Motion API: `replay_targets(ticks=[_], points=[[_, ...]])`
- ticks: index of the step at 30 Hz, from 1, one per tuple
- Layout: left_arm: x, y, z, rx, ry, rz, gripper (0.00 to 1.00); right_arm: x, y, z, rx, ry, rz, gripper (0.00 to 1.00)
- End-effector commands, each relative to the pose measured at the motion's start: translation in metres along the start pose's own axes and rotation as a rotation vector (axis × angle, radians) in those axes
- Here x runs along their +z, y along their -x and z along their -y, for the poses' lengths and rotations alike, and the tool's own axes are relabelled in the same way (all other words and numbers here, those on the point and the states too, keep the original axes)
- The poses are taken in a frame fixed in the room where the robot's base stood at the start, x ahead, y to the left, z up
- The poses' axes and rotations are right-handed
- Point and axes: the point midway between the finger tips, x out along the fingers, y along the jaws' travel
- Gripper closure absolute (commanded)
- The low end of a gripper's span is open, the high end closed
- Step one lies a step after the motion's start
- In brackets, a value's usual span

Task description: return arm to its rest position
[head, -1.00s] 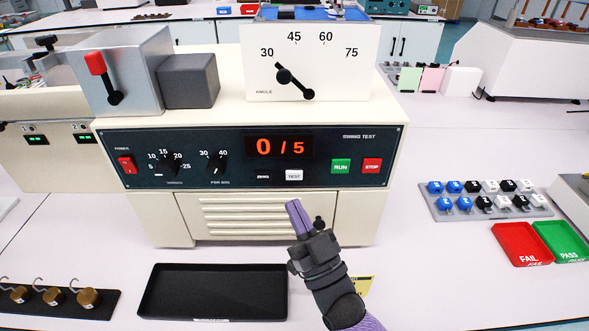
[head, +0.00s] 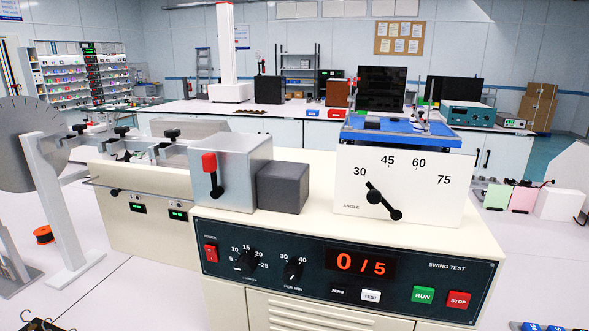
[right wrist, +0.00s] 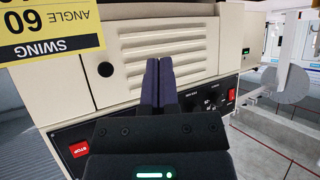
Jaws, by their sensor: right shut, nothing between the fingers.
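My right gripper (right wrist: 159,75) shows in the right wrist view with its two dark fingers together and nothing between them. It points at the cream front of the swing tester, over the louvred panel (right wrist: 170,45); I cannot tell how far off it is. My right arm is out of the head view. My left gripper is in neither view. The swing tester (head: 340,275) stands in the head view with its display reading 0 / 5. Its angle dial (head: 400,188) has a black pointer knob.
A grey metal box with a red-tipped lever (head: 230,175) and a dark grey block (head: 284,187) sit on the tester. A yellow swing angle card (right wrist: 45,30) shows in the right wrist view. A pale disc on a stand (head: 25,150) is at the far left.

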Motion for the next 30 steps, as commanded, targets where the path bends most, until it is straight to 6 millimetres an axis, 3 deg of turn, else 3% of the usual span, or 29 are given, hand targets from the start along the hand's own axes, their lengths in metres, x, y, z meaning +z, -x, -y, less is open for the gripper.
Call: replay_targets(ticks=[6, 13, 18, 23, 26, 30], points=[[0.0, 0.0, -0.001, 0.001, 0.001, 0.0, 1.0, 0.055, 0.05, -0.002, 0.034, -0.021, 0.409, 1.0], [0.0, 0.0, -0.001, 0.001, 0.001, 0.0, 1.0, 0.095, 0.117, -0.003, 0.074, -0.055, 0.778, 1.0], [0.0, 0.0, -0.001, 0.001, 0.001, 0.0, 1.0, 0.141, 0.081, -0.003, 0.066, -0.05, 0.811, 1.0], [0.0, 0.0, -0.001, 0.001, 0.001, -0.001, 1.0, 0.192, 0.058, -0.002, 0.058, -0.045, 0.843, 1.0], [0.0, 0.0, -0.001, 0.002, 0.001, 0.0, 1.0, 0.232, 0.048, -0.001, 0.054, -0.04, 0.866, 1.0], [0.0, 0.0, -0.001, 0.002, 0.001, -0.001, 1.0, 0.303, 0.047, 0.002, 0.045, -0.03, 0.913, 1.0]])
